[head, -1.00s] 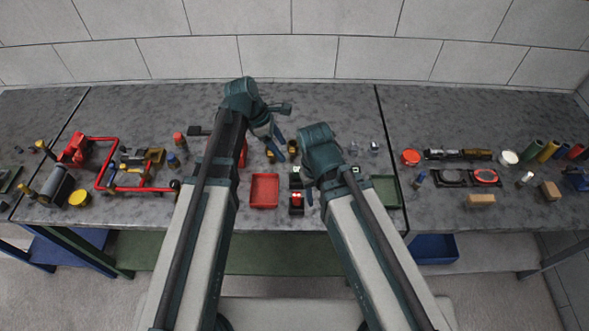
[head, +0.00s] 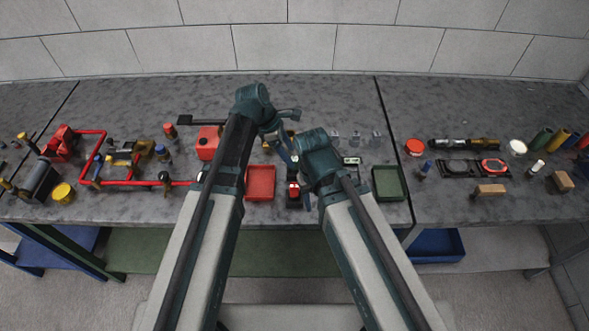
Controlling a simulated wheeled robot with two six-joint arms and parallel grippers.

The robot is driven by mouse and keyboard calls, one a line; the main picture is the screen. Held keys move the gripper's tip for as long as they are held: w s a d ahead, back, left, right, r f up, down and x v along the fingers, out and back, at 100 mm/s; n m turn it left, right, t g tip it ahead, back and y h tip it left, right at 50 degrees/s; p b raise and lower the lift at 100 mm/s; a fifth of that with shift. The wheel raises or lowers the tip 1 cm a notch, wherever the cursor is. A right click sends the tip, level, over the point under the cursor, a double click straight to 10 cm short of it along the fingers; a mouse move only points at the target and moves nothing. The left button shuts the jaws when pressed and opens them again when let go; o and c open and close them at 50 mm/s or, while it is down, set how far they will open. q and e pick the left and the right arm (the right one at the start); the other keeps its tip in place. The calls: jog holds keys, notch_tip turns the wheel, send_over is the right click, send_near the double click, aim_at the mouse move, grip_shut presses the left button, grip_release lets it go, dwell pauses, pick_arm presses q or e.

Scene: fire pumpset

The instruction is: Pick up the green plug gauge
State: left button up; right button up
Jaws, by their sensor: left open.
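I cannot make out the green plug gauge for certain; it may be hidden by my arms or too small to tell. My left gripper (head: 287,135) is open over the middle of the bench, behind the red tray (head: 261,182). No object shows between its fingers. My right gripper (head: 308,180) is low over the bench, between the red tray and the green tray (head: 389,184). Its own wrist hides most of its fingers, so its opening is unclear. A small black, red and white item (head: 293,189) lies close to its left.
A red pipe frame (head: 130,184) and pump parts fill the left side. A red box (head: 207,143) stands left of my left gripper. Small clear blocks (head: 355,137) stand behind my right gripper. A red round lid (head: 415,147) and several tools lie right.

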aim_at(294, 159)
pick_arm(q)
jog(key=b+x, duration=0.4)
jog(key=shift+w+f, duration=0.4)
pick_arm(e)
notch_tip(294, 159, down, 4)
jog(key=shift+f, duration=0.25)
pick_arm(q)
jog(key=shift+d+f+b, duration=0.15)
jog(key=shift+f+b, duration=0.1)
jog(key=shift+b, duration=0.15)
pick_arm(e)
jog(key=shift+f, duration=0.2)
pick_arm(q)
jog(key=shift+r, duration=0.1)
pick_arm(e)
jog(key=shift+r, duration=0.1)
pick_arm(q)
grip_shut()
